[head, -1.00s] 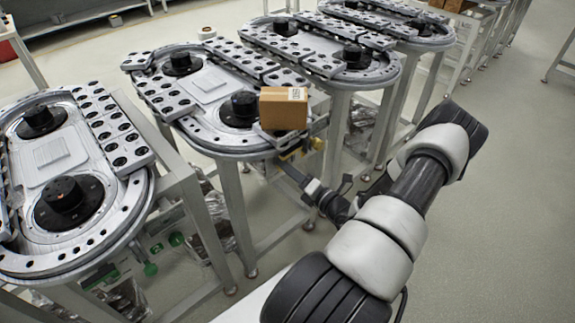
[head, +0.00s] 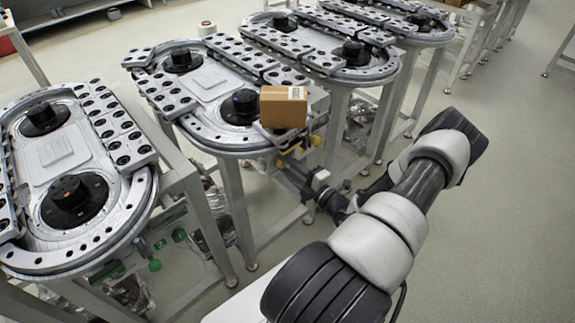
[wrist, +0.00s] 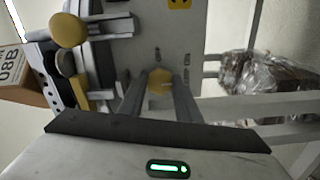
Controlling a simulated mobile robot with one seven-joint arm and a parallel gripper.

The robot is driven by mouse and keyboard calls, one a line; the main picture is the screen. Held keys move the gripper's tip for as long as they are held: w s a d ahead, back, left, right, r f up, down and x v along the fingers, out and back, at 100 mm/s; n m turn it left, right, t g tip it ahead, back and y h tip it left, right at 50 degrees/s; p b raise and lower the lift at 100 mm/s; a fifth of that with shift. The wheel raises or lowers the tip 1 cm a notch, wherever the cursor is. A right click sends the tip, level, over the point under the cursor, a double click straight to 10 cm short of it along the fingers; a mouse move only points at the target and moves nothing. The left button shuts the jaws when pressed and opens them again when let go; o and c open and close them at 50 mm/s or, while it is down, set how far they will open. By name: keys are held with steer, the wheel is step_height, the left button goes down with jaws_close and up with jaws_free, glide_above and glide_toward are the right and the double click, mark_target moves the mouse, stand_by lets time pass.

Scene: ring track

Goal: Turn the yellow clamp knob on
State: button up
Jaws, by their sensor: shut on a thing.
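The yellow clamp knob (wrist: 159,77) is a small round knob on a grey panel with small lettering beside it. In the wrist view it sits between the fingertips of my gripper (wrist: 160,88), which is shut on it; the fingers hide its sides. In the head view my gripper (head: 283,165) reaches the near end of the middle ring track (head: 215,145), just below a cardboard box. Yellow parts show there, but the gripped knob cannot be told clearly.
A larger yellow knob (wrist: 68,30) sticks out at the upper left of the wrist view. The cardboard box (head: 284,107) rests on the track's near edge. Clear plastic wrapping (wrist: 250,85) lies right of the panel. Open floor (head: 490,220) is at the right.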

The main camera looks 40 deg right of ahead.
stand_by(0.3)
steer(key=o, duration=1.1)
steer(key=shift+c, duration=0.2)
steer(key=shift+s, duration=0.1)
steer(key=s+d, duration=0.1)
steer(key=s, duration=1.6)
steer(key=shift+s+d, duration=0.15)
